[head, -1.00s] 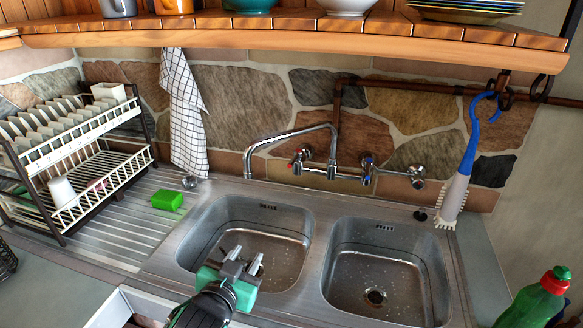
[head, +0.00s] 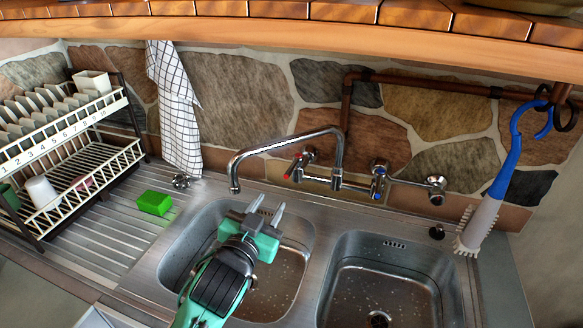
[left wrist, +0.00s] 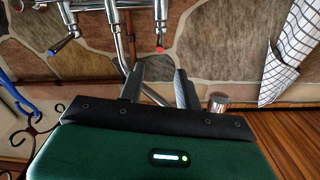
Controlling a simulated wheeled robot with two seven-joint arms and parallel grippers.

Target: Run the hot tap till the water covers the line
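The hot tap (head: 296,167) has a red-marked lever and sits left of the blue-marked tap (head: 379,182) on the chrome wall fitting. The curved spout (head: 236,172) ends above the left basin (head: 178,250). No water stream shows from it. A dark line (head: 388,268) runs around the right basin; my arm hides much of the left basin, including its drain. My left gripper (head: 267,206) is open and empty above the left basin, short of the hot tap. In the left wrist view the red lever tip (left wrist: 160,50) lies beyond and between the open fingers. My right gripper is not in view.
A wooden shelf (head: 300,30) overhangs the taps. A green sponge (head: 154,203) and small metal piece (head: 181,181) lie left of the basin, near a dish rack (head: 75,160). A cloth (head: 175,110) hangs behind. A brush (head: 487,210) hangs at right.

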